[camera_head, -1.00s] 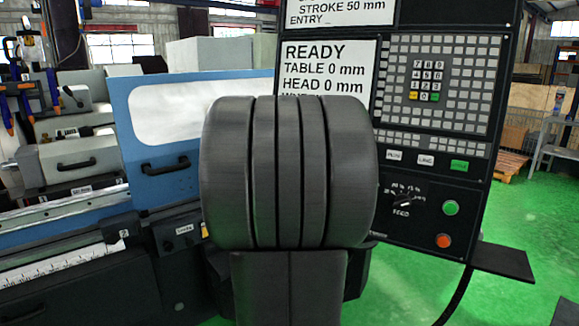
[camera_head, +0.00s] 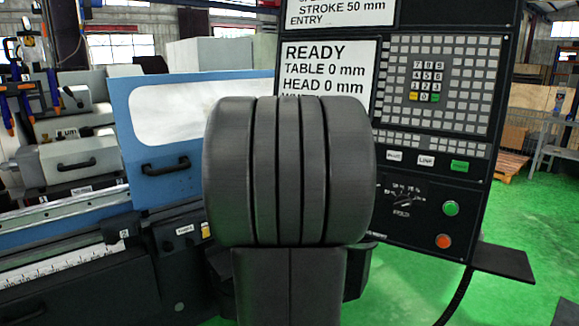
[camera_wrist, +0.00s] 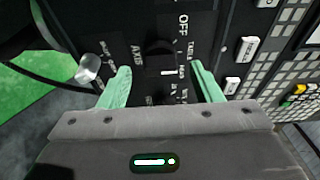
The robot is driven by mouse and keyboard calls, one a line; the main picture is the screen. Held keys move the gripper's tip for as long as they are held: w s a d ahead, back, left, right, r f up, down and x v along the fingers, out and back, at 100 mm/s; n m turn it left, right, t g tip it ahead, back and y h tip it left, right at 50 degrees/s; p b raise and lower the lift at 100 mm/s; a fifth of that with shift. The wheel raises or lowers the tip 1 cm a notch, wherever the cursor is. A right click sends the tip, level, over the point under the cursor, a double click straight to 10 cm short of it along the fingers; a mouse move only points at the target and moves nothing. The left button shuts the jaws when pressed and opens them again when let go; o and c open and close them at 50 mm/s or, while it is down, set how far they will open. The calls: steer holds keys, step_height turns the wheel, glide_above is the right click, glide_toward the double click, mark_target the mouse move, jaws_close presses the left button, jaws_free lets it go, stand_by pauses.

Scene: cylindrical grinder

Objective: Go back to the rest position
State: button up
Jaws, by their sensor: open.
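My gripper (camera_wrist: 161,84) shows in the wrist view with its two pale green fingers apart and nothing held between them. It is in front of the black control panel (camera_wrist: 205,35). A black rotary knob (camera_wrist: 160,50) with AXIS, OFF and TABLE lettering lies between and beyond the fingertips; I cannot tell whether they touch it. In the head view my dark grey arm stands in the middle, and the gripper is hidden behind it.
The operator console (camera_head: 440,85) stands behind my arm, with a READY screen (camera_head: 325,68), keypad, green button (camera_head: 450,208) and orange button (camera_head: 443,241). The grinder's blue door (camera_head: 135,160) is at left. Green floor (camera_head: 500,270) is open at right.

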steer(key=v, duration=1.1)
steer(key=x, duration=1.3)
steer(key=shift+w+d, duration=0.2)
steer(key=shift+d, duration=0.15)
steer(key=shift+w+f+n+b, duration=0.15)
steer(key=shift+f+n+b, duration=0.2)
steer(key=shift+n, duration=0.25)
steer(key=shift+n+t+b, duration=0.4)
steer(key=shift+n+b, duration=0.05)
steer(key=shift+n, duration=0.75)
steer(key=n+t+b, duration=0.1)
steer(key=n, duration=0.3)
steer(key=shift+f, duration=0.1)
steer(key=v, duration=1.3)
steer(key=shift+f+n, duration=0.15)
steer(key=shift+n, duration=0.25)
steer(key=shift+d+f+t+h+b, duration=0.1)
steer(key=shift+t+h+b, duration=0.2)
steer(key=shift+b, duration=0.1)
